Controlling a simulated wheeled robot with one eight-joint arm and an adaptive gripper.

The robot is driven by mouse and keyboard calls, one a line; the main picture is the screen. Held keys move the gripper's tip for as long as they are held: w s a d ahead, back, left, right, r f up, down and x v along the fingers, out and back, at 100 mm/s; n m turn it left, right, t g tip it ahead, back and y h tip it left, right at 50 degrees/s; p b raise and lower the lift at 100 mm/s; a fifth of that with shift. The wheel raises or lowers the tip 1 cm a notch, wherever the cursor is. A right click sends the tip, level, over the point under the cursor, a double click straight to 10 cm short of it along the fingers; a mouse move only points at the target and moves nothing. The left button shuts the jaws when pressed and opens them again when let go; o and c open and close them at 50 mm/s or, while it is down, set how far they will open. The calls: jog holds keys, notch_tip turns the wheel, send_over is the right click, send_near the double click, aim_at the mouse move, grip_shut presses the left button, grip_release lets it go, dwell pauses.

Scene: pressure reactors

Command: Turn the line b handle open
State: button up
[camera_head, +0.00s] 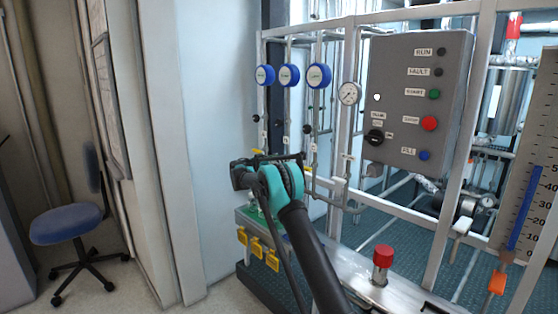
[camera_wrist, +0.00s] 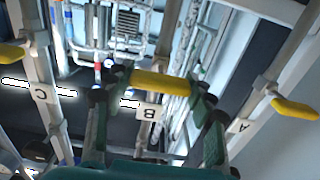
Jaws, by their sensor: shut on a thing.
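The line b handle (camera_wrist: 160,83) is a yellow lever in the middle of the wrist view, beside a white tag marked B (camera_wrist: 148,112). It lies nearly level across the picture. My gripper (camera_wrist: 160,90) has one dark finger at each end of the lever and is shut on it. In the head view my gripper (camera_head: 272,160) is at the pipes below the blue gauges, with the teal wrist in front. The b handle cannot be made out there.
In the wrist view, yellow handles sit at the C tag (camera_wrist: 39,95) on the left and the A tag (camera_wrist: 240,126) on the right, close to my fingers. The head view shows a grey control box (camera_head: 420,100), a red-capped post (camera_head: 382,262) and a blue chair (camera_head: 66,224).

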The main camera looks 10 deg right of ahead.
jog(key=shift+c, duration=1.3)
jog(key=shift+n, duration=0.3)
jog(key=n, duration=0.8)
jog(key=shift+w+a, duration=0.1)
jog(key=n, duration=0.4)
jog(key=shift+f+n, duration=0.1)
jog(key=shift+n, duration=0.2)
jog(key=n, duration=0.4)
jog(key=shift+n, duration=0.3)
